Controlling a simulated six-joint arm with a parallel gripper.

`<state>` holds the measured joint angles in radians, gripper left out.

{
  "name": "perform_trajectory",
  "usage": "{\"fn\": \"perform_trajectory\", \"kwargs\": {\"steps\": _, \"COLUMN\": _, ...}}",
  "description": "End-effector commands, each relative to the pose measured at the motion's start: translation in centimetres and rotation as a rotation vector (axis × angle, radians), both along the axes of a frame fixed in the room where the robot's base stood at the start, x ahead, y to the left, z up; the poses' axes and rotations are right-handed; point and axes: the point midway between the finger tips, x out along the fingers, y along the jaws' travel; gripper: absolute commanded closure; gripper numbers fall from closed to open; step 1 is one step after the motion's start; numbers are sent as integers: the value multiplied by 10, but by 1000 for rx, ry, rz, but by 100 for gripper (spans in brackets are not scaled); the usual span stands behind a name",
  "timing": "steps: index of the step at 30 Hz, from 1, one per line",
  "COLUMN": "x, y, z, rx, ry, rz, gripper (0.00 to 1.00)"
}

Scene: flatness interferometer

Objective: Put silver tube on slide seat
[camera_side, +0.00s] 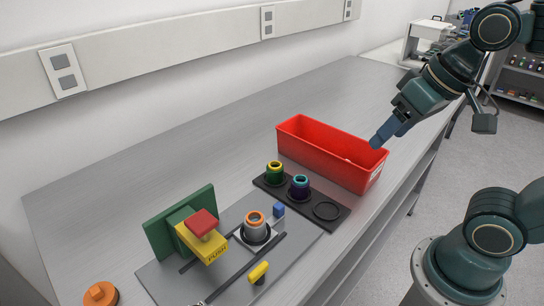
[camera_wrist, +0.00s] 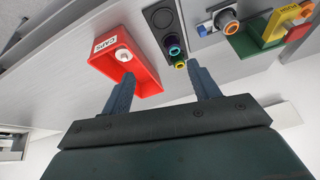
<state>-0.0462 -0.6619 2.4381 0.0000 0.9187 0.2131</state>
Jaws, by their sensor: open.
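The silver tube (camera_side: 256,229) with an orange rim stands upright in a dark ring on the pale square slide seat (camera_side: 241,236), on the grey base plate. The tube also shows at the top of the wrist view (camera_wrist: 229,25). My gripper (camera_side: 384,136) is open and empty, above the right end of the red bin, well away from the tube. In the wrist view its two fingers (camera_wrist: 161,73) are spread apart with nothing between them.
A black rack (camera_side: 341,221) holds a green-yellow tube (camera_side: 275,173) and a purple-teal tube (camera_side: 299,186); its right ring is empty. The red bin (camera_side: 335,157), labelled CAPS, holds a white cap (camera_wrist: 123,55). A yellow PUSH block (camera_side: 200,243) stands left of the seat.

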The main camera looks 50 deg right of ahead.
Motion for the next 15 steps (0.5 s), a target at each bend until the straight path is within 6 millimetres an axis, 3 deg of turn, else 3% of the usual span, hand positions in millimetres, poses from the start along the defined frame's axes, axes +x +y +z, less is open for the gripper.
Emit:
{"fn": "perform_trajectory", "kwargs": {"steps": 6, "x": -15, "y": -8, "z": -5, "rx": -80, "ry": -43, "rz": 120, "gripper": 39}}
{"fn": "perform_trajectory", "kwargs": {"steps": 15, "x": -17, "y": -9, "z": -7, "rx": -96, "ry": -47, "rz": 146, "gripper": 39}}
